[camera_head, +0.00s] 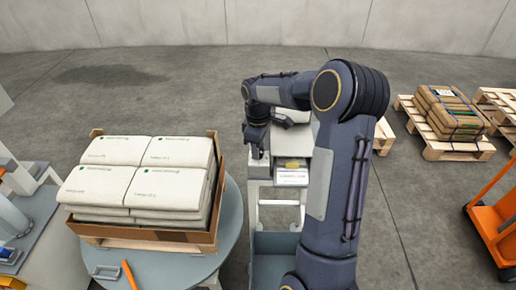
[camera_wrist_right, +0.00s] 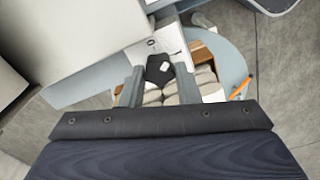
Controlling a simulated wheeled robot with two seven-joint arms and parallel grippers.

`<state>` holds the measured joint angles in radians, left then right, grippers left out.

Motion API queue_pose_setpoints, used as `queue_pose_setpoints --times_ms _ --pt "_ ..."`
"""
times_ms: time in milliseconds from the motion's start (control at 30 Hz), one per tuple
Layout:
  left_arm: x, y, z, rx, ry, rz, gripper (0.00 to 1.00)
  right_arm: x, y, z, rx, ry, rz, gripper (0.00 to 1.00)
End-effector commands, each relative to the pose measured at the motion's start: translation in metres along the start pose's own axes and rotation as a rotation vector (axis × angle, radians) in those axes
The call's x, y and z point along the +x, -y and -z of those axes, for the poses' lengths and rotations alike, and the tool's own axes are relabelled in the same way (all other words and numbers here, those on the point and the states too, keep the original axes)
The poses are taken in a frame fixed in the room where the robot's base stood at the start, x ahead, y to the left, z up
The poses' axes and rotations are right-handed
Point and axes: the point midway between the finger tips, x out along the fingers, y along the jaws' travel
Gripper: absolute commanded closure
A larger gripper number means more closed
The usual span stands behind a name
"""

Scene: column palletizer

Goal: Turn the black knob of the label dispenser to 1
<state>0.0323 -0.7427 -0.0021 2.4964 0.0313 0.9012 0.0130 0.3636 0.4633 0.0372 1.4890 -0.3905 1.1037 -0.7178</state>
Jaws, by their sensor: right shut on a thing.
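The label dispenser (camera_head: 322,165) is a pale grey cabinet in the middle of the head view, partly hidden by my right arm. In the right wrist view its pale panel (camera_wrist_right: 172,36) carries the black knob (camera_wrist_right: 158,75), which has a small white mark. The scale numbers cannot be read. My right gripper (camera_head: 257,152) points down at the dispenser's left side in the head view. In the right wrist view its two fingers (camera_wrist_right: 160,84) stand on either side of the knob, shut on it. The knob is hidden in the head view. My left gripper is not in view.
A pallet (camera_head: 455,150) with brown sacks and an orange frame (camera_head: 490,225) stand at right.

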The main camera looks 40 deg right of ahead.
Motion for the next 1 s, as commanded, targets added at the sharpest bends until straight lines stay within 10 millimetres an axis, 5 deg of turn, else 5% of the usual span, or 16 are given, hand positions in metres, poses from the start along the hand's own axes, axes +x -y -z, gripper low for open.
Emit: queue_pose_setpoints --times_ms 500,1000 --pt "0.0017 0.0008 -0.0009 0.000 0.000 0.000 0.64 -0.0008 -0.0020 0.0001 0.453 -0.001 -0.002 0.93" --pt "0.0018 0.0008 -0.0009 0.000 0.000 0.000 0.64 -0.0008 -0.0028 -0.0005 0.657 -0.002 -0.001 0.93"
